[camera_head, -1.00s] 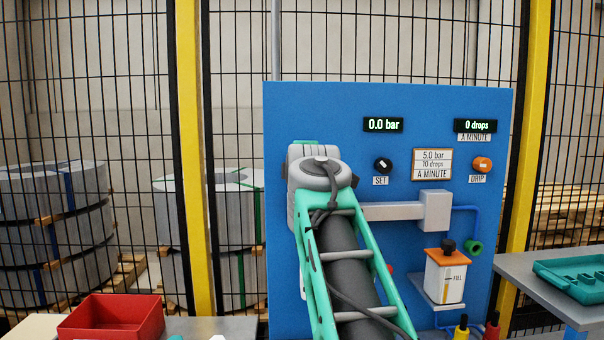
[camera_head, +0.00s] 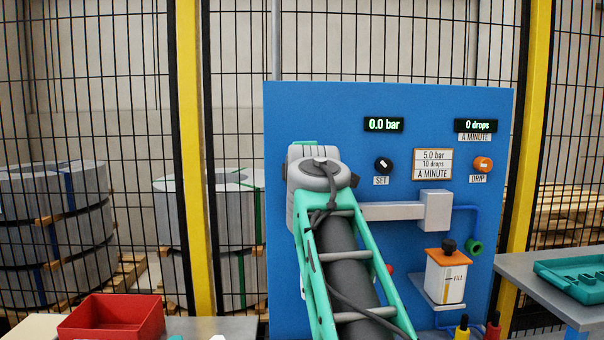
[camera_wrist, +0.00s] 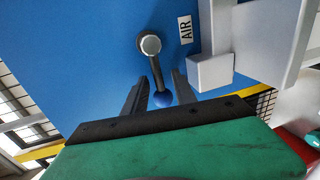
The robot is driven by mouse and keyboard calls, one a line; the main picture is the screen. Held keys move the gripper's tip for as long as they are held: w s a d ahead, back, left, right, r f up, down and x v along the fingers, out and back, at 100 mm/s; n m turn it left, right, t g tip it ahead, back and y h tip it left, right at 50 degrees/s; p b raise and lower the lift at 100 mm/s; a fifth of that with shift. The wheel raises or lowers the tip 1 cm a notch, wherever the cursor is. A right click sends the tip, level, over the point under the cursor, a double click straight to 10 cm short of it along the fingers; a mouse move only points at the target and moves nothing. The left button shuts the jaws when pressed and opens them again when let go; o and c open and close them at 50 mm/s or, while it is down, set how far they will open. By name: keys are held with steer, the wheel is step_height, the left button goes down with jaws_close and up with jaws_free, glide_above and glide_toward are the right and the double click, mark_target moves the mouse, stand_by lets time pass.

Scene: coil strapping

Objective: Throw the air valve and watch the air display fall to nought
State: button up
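The air valve (camera_wrist: 150,44) shows in the wrist view on the blue panel, beside a label reading AIR. Its lever runs down the picture to a blue ball knob (camera_wrist: 162,99). My gripper (camera_wrist: 163,80) has its two fingers apart, one on each side of the lever and knob. A gap shows on both sides, so it looks open and not clamped. In the head view my arm hides the valve and gripper. The air display (camera_head: 383,125) reads 0.0 bar.
The blue panel (camera_head: 320,115) also carries a SET knob (camera_head: 383,165), a DRIP knob (camera_head: 482,164), a drops display (camera_head: 476,126) reading 0 and an oil reservoir (camera_head: 446,277). A red tray (camera_head: 112,316) stands at lower left. A grey box (camera_wrist: 210,72) sits close right of the gripper fingers.

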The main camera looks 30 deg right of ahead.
steer(key=shift+s, duration=0.1)
steer(key=v, duration=0.7)
steer(key=shift+s+a+b, duration=0.2)
steer(key=shift+s+b, duration=0.1)
steer(key=shift+b, duration=0.1)
steer(key=a+f+m+g+y+p, duration=0.45)
steer(key=a+f+p, duration=0.5)
steer(key=f, duration=0.65)
steer(key=s+a+f+m+g+y+p, duration=0.1)
steer(key=s+a+f+m+g+p, duration=0.1)
steer(key=s+a+f, duration=0.4)
steer(key=s+a+f+m+g+y+p, duration=0.2)
steer(key=s+a+f+m+g, duration=0.2)
steer(key=s+a+f, duration=0.3)
step_height(320, 180, down, 5)
steer(key=s+m, duration=0.1)
steer(key=s, duration=0.2)
steer(key=shift+a, duration=0.2)
